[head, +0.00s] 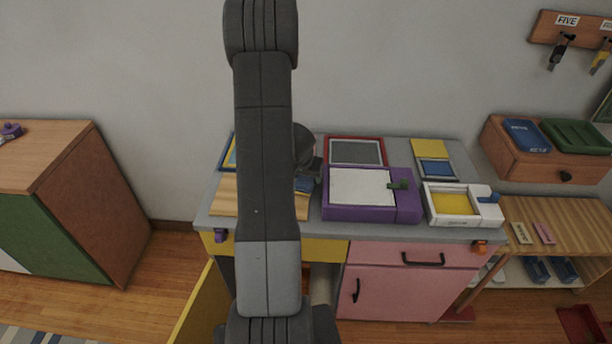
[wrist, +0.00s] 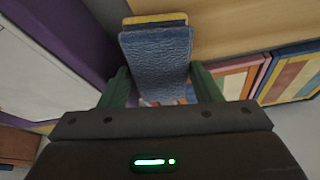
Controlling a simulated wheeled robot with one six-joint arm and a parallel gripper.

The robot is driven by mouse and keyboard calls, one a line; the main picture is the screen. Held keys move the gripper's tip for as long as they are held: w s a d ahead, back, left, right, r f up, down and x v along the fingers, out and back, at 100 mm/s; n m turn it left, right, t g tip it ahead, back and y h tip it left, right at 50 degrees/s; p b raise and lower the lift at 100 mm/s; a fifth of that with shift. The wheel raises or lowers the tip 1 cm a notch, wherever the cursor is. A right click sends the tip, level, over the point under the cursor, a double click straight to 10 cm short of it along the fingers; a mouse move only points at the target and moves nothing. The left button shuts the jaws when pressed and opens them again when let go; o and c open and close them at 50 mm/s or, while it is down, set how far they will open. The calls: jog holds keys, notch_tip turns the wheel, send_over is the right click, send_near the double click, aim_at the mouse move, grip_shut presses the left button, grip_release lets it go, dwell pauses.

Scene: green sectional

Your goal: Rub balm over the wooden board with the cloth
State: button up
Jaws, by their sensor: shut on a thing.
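The wooden board (head: 225,196) lies on the left part of the grey worktop, its middle hidden behind my arm. In the wrist view the board (wrist: 235,28) fills the upper right. My gripper (wrist: 158,70) is shut on the cloth (wrist: 156,52), a blue, wrinkled pad with a yellow layer at its far edge. In the head view the cloth (head: 304,185) shows as a small blue patch over the board's right side. I cannot tell whether it touches the board. No balm can be made out on the visible wood.
A purple box (head: 370,214) with a white top stands just right of the cloth. A white tray with a yellow inside (head: 455,204) is farther right. A red-framed panel (head: 356,152) and a blue-framed one are behind. A yellow door (head: 195,304) hangs open below.

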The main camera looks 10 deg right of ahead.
jog(key=shift+f+b, duration=0.95)
jog(key=shift+b, duration=0.05)
jog(key=shift+w+a+r+b, duration=0.1)
jog(key=shift+w+a+b, duration=0.25)
jog(key=shift+a, duration=0.5)
jog(key=shift+w+a+r+b, duration=0.1)
jog(key=shift+w+a+b, duration=0.15)
jog(key=shift+a, duration=0.6)
